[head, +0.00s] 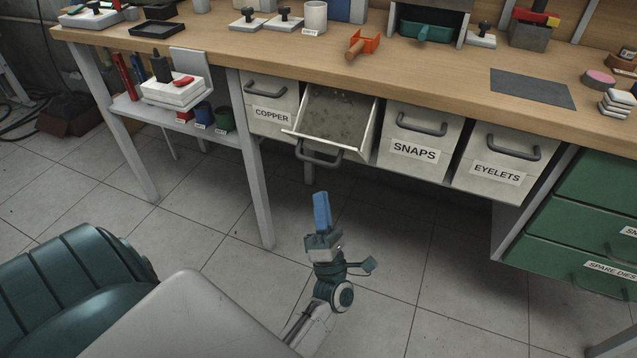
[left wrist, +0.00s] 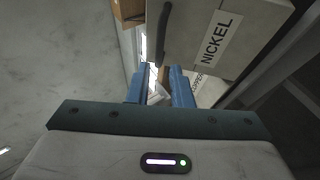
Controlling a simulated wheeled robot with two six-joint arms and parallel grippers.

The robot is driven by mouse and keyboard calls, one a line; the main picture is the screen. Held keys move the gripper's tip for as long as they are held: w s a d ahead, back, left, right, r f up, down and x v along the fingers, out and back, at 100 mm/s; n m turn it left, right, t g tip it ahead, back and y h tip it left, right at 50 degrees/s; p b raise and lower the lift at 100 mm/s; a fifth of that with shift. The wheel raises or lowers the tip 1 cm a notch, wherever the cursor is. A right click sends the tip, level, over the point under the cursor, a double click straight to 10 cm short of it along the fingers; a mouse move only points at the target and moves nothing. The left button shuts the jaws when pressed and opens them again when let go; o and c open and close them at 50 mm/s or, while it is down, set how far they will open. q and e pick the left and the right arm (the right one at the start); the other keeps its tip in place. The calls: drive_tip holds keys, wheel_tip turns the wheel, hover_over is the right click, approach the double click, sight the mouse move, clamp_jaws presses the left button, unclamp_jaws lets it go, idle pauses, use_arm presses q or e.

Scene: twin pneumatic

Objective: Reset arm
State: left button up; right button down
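My left gripper (head: 321,208) points up over the floor in front of the bench in the head view. In the left wrist view its two blue fingers (left wrist: 158,88) stand apart with nothing held between them. My right gripper is not in view.
The wooden bench (head: 420,62) holds tools, a dark mat (head: 533,88) and an orange item (head: 362,43). SNAPS (head: 418,135) and EYELETS (head: 503,155) drawers look shut. A side shelf (head: 140,108) and bench legs stand left; green drawers (head: 590,220) stand right. The floor around the gripper is clear.

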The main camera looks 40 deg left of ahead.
use_arm(q)
drive_tip(key=shift+v, duration=0.75)
